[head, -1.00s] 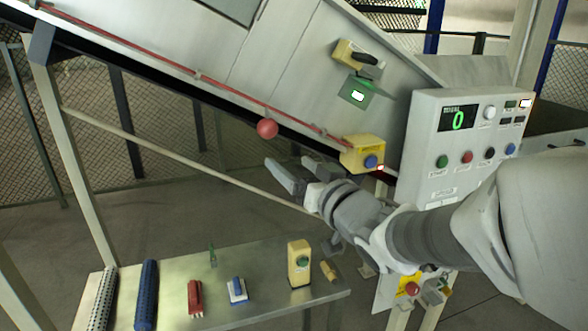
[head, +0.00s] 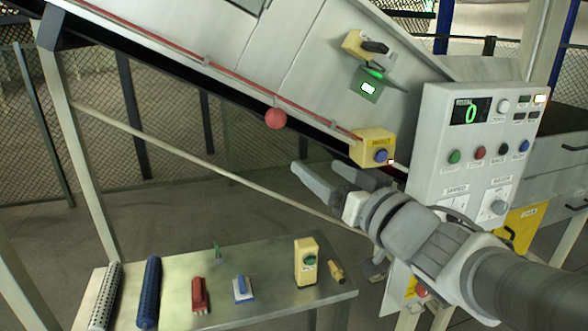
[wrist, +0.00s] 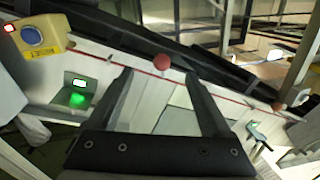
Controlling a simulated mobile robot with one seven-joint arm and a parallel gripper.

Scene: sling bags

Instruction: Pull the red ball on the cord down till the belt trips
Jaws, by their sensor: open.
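The red ball (head: 276,118) hangs on the red cord (head: 170,44) that runs along the lower edge of the sloping belt's side panel. The cord ends at a yellow switch box (head: 373,147) with a blue button. My gripper (head: 318,178) is open and empty, below and to the right of the ball, apart from it, with its fingers pointing up and left. In the wrist view the ball (wrist: 162,62) shows beyond and between the two open fingertips (wrist: 158,80). The belt (head: 232,98) is a dark band along the panel.
A control panel (head: 470,150) with a green "0" display and coloured buttons stands at the right. Below the belt, a metal table (head: 215,290) holds rollers, a red block, a blue-and-white tool and a yellow box with a green button. The air between gripper and ball looks clear.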

